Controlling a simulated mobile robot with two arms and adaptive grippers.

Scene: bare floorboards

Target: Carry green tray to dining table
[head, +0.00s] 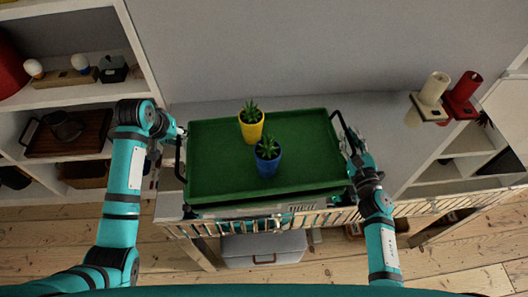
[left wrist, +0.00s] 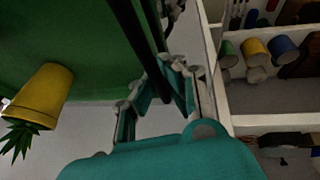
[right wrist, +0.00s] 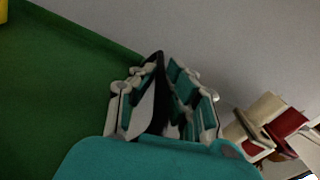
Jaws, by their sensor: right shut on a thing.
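The green tray (head: 220,172) is in the middle of the head view, with a black handle at each short end. A yellow pot with a plant (head: 251,128) and a blue pot with a plant (head: 267,166) stand upright on it. My left gripper (head: 179,134) is at the left handle; in the left wrist view its fingers (left wrist: 165,85) are spread with the black bar between them. My right gripper (head: 352,145) is shut on the right handle, also visible in the right wrist view (right wrist: 158,90). I cannot tell whether the tray touches what is below it. No dining table is recognisable.
A slatted piece of furniture (head: 270,222) lies beneath the tray, with a grey box (head: 263,248) under it. Open shelves (head: 75,97) stand at the left. Bare floorboards show at the front.

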